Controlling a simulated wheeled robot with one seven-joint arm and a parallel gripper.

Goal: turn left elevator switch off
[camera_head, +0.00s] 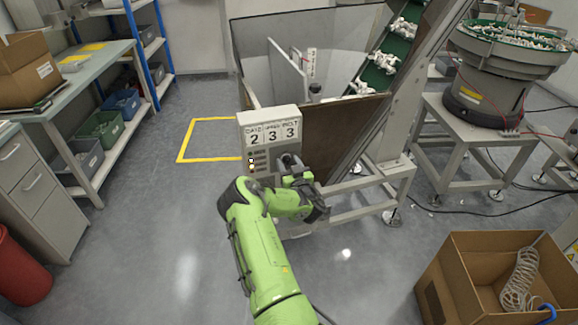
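The elevator's control box (256,141) is a pale upright panel with the digits 2, 3, 3 at the front of the hopper. Small indicator lights and labels (252,161) show on its lower left. I cannot make out the left elevator switch; my arm's end covers the lower right of the box. My gripper (288,161) is right in front of that lower part, and its fingers are too small and dark to tell whether they touch the panel or are open. The elevator (383,72) is a steep green belt carrying white parts, rising to the upper right.
The grey hopper (258,72) and metal frame (398,168) stand beside the box. A bowl feeder (495,90) is at right. A cardboard box (446,290) sits at lower right. A shelf bench (100,70) lines the left. Floor between is clear.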

